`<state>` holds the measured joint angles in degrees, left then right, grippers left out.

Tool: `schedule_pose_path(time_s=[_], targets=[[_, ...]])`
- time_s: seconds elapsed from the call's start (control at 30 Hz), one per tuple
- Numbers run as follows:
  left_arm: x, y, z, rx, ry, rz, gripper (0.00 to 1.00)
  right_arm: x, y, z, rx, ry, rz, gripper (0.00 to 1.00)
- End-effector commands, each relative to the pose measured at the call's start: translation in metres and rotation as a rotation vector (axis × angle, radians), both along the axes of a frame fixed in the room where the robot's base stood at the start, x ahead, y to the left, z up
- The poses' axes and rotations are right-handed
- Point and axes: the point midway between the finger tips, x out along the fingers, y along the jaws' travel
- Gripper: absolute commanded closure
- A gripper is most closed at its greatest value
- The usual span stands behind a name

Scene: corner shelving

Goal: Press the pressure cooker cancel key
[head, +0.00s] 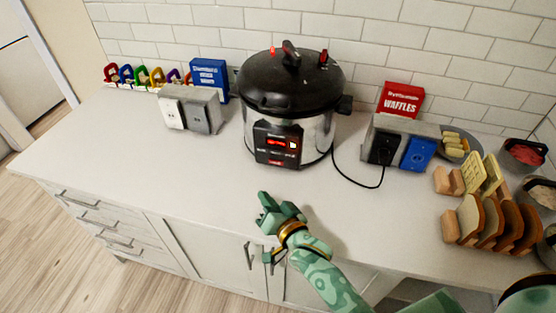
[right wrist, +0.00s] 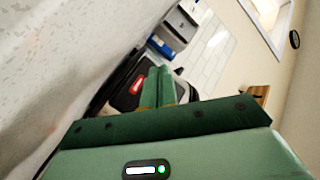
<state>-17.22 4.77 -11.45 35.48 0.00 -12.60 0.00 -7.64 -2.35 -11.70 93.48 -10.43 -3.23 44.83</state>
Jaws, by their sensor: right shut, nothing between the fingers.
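The pressure cooker (head: 290,85) stands upright on the counter against the tiled wall, with a black lid and a steel body. Its black control panel (head: 277,145) faces the front and has a lit red display and small keys, one of them whitish. The key labels are too small to read, so I cannot tell which is cancel. My right gripper (head: 265,199) is shut and empty over the counter in front of the cooker, apart from the panel. In the right wrist view its closed fingers (right wrist: 159,86) point toward the dark panel (right wrist: 130,92). My left gripper is not in view.
Left of the cooker are a grey outlet box (head: 190,109), a blue box (head: 210,77) and colourful padlock-like items (head: 142,76). To the right are another outlet box (head: 398,146), a red waffle box (head: 402,98), a black cord and bread slices (head: 490,218). The front-left counter (head: 150,165) is clear.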

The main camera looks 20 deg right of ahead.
Motion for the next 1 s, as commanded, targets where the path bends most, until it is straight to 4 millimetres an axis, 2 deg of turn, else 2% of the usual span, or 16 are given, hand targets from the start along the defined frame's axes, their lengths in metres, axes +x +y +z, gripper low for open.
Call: schedule_pose_path(time_s=[0.27,0.6,0.8,1.0], targets=[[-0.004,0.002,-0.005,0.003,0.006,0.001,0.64,0.01,-0.007,-0.001,-0.003,-0.001,0.001,1.0],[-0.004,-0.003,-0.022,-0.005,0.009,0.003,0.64,0.049,-0.034,-0.002,-0.005,-0.001,0.002,1.0],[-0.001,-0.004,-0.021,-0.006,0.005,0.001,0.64,0.066,-0.045,0.0,-0.003,0.0,0.001,1.0],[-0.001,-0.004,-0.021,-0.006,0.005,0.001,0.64,0.073,-0.05,0.0,-0.003,0.001,0.0,1.0]])
